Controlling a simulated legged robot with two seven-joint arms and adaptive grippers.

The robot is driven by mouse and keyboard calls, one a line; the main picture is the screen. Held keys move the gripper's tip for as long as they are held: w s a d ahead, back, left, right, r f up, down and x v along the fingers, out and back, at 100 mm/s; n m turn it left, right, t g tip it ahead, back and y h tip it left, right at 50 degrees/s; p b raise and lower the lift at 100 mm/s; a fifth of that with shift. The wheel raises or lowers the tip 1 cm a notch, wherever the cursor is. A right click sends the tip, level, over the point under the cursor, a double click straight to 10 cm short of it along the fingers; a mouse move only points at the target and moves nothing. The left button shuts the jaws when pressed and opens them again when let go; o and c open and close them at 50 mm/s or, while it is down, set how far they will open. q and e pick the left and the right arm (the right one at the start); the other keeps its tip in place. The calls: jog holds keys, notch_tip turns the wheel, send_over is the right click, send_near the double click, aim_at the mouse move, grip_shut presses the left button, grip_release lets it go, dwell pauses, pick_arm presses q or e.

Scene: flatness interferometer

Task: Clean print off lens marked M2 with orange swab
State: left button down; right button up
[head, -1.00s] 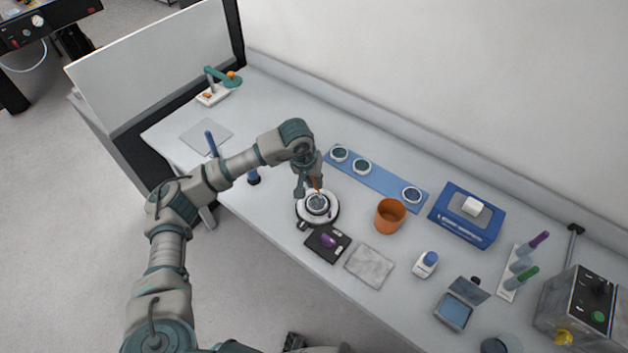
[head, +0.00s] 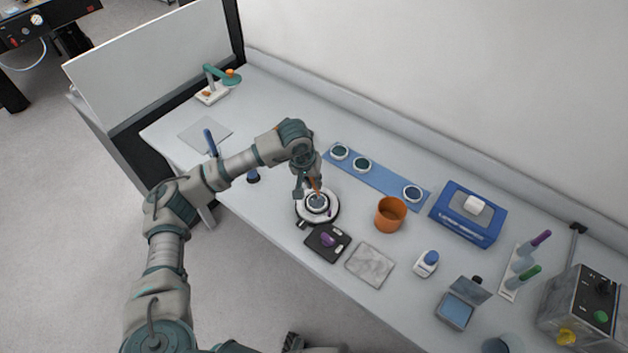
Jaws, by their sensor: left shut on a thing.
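My left gripper (head: 307,188) is shut on an orange swab (head: 316,187), pointing down. The swab's tip is over a lens (head: 318,203) seated in a round white holder (head: 304,213) on the bench. I cannot tell whether the tip touches the glass. No marking such as M2 is readable, and any print on the lens is too small to see. Three more round lenses lie on a blue strip: one at its left end (head: 339,151), one beside it (head: 361,164) and one near its right end (head: 412,193).
Right of the holder stands an orange cup (head: 390,214). In front lie a black plate with a purple item (head: 326,242) and a grey cloth (head: 370,264). A white bottle (head: 427,263), blue wipes box (head: 468,214) and swab rack (head: 518,267) stand to the right.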

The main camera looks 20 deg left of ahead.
pick_arm(q)
jog(key=shift+s+a+f+b, duration=0.1)
jog(key=shift+s+a+b, duration=0.2)
jog(key=shift+s, duration=0.2)
jog(key=shift+s+a+b, duration=0.25)
jog(key=shift+s+b, duration=0.05)
jog(key=shift+s, duration=0.15)
jog(key=shift+s+a, duration=0.1)
jog(key=shift+s, duration=0.05)
jog(key=shift+r, duration=0.2)
jog(key=shift+r, duration=0.4)
jog(key=shift+w+d+b, duration=0.15)
jog(key=shift+w+d, duration=0.25)
jog(key=shift+w, duration=0.2)
jog(key=shift+w+d+b, duration=0.15)
jog(key=shift+w+d, duration=0.2)
jog(key=shift+w, duration=0.25)
